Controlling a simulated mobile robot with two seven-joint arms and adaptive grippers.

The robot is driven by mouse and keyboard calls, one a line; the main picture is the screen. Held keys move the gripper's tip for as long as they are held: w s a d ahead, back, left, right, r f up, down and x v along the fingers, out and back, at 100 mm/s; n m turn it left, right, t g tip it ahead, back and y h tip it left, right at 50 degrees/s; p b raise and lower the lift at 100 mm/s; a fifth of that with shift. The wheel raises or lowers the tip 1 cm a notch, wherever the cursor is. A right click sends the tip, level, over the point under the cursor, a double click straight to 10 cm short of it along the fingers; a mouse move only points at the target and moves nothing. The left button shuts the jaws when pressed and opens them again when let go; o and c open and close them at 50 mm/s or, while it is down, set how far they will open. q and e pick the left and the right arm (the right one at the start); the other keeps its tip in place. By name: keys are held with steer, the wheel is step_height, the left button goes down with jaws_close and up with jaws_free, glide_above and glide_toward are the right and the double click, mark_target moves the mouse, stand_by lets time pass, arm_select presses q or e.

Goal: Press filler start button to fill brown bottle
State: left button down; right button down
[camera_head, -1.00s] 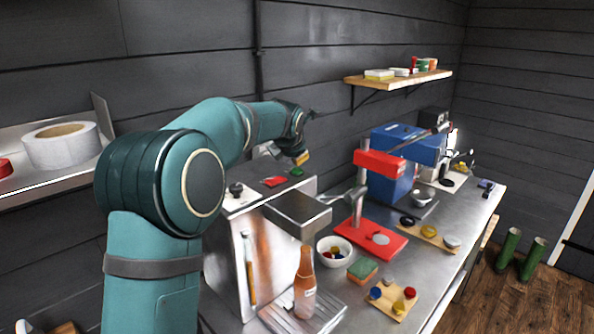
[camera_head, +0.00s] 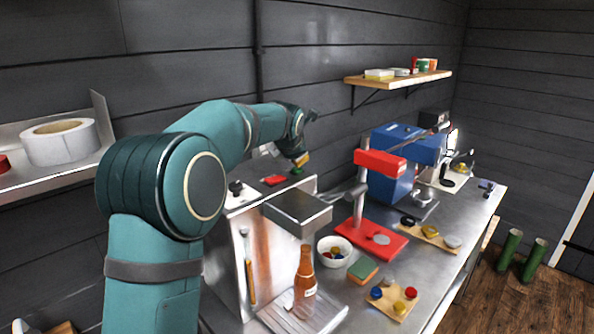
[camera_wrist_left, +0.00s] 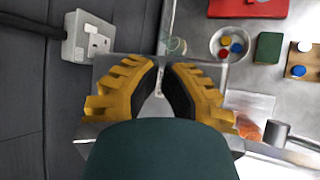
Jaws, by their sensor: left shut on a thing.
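The filler is a steel box (camera_head: 228,250) against the wall, with a black knob, a red button (camera_head: 274,181) and a green button (camera_head: 297,171) on top. The brown bottle (camera_head: 304,280) stands upright on the drip tray (camera_head: 335,306), beneath the filler's projecting head (camera_head: 297,209). My left gripper (camera_head: 302,160) points down just above the green button; I cannot tell whether it touches. In the left wrist view its yellow fingers (camera_wrist_left: 161,66) nearly meet at the tips, and what lies between them cannot be made out. My right gripper is out of view.
A bowl of caps (camera_head: 334,251), a sponge (camera_head: 363,269) and a board with caps (camera_head: 394,300) lie right of the bottle. A red press (camera_head: 371,238) stands behind. A wall socket (camera_wrist_left: 89,37) is near my gripper. Green boots (camera_head: 522,254) stand on the floor.

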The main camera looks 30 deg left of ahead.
arm_select(q)
steer(key=shift+f+b, duration=0.45)
steer(key=shift+b, duration=0.05)
stand_by(0.5)
steer(key=shift+r, duration=0.1)
steer(key=shift+r+p, duration=0.55)
steer(key=shift+r, duration=0.2)
steer(key=shift+r, duration=0.1)
steer(key=shift+r+p, duration=1.7)
steer(key=shift+r, duration=0.7)
